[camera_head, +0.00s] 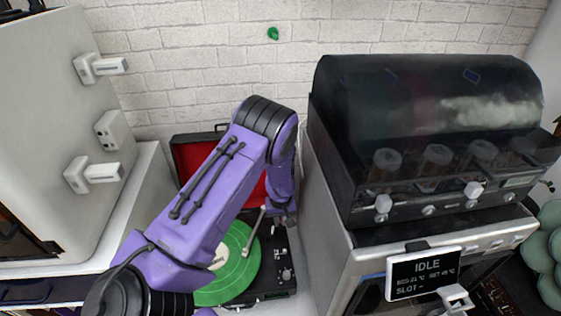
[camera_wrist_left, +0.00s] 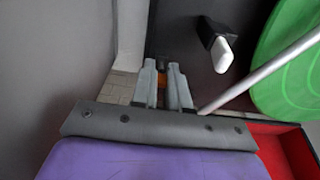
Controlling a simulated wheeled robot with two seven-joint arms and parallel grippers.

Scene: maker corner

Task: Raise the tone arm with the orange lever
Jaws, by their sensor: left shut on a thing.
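The turntable (camera_head: 283,285) stands between the two cabinets, with a green record (camera_head: 240,267) on it. The silver tone arm (camera_head: 253,232) reaches over the record and also shows in the left wrist view (camera_wrist_left: 262,74). I cannot tell whether its tip touches the record. My left gripper (camera_head: 287,217) is at the back right of the turntable. In the left wrist view its grey fingers (camera_wrist_left: 164,82) are shut on the orange lever (camera_wrist_left: 161,92), of which only a small piece shows between them. My right gripper is in neither view.
The red-lined lid (camera_head: 193,158) stands open behind the turntable. A grey machine with a dark hood (camera_head: 430,110) and an "IDLE" display (camera_head: 425,273) stands close on the right. A pale cabinet (camera_head: 50,120) stands on the left. A white-topped knob (camera_wrist_left: 221,53) sits near the record.

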